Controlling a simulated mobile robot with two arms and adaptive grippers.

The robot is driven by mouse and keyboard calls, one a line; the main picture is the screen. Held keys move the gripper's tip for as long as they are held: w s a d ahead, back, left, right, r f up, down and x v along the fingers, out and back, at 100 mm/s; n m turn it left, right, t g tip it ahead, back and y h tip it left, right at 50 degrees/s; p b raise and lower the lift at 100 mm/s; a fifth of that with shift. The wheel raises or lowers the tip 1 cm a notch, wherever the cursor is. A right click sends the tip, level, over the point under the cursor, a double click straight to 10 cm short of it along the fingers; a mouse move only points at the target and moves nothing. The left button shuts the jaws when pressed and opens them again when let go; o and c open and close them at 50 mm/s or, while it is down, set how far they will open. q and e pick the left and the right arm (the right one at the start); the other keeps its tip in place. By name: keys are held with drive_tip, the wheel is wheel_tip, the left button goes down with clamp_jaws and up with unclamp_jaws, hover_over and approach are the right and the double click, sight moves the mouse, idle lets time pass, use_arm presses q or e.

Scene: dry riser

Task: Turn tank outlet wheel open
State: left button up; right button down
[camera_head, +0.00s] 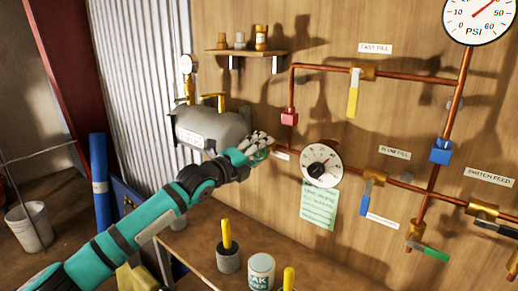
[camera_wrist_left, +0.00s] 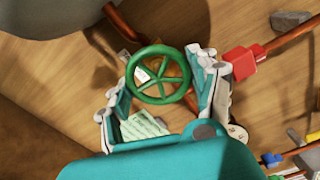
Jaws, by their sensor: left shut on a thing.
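The green tank outlet wheel (camera_wrist_left: 161,77) sits between the fingers of my left gripper in the left wrist view, with its rim and spokes facing the camera. My left gripper (camera_head: 258,146) reaches to the wall side of the grey tank (camera_head: 212,126) in the head view and is shut on the wheel. Its fingers also show on both sides of the wheel in the left wrist view (camera_wrist_left: 163,66). In the head view the fingers hide most of the wheel. My right gripper is in neither view.
Copper pipes with a red block (camera_head: 289,116), a dial gauge (camera_head: 321,163), a yellow lever (camera_head: 353,94) and a blue lever (camera_head: 365,198) run along the wooden wall. A bench below holds a white can (camera_head: 261,271) and a dark cup (camera_head: 228,259). A shelf (camera_head: 246,53) hangs above.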

use_arm(q)
drive_tip(key=shift+f, duration=0.1)
idle(0.4)
drive_tip(key=o, duration=1.1)
drive_tip(key=shift+o, duration=0.2)
drive_tip(key=shift+s+a, duration=0.1)
drive_tip(key=v, duration=1.2)
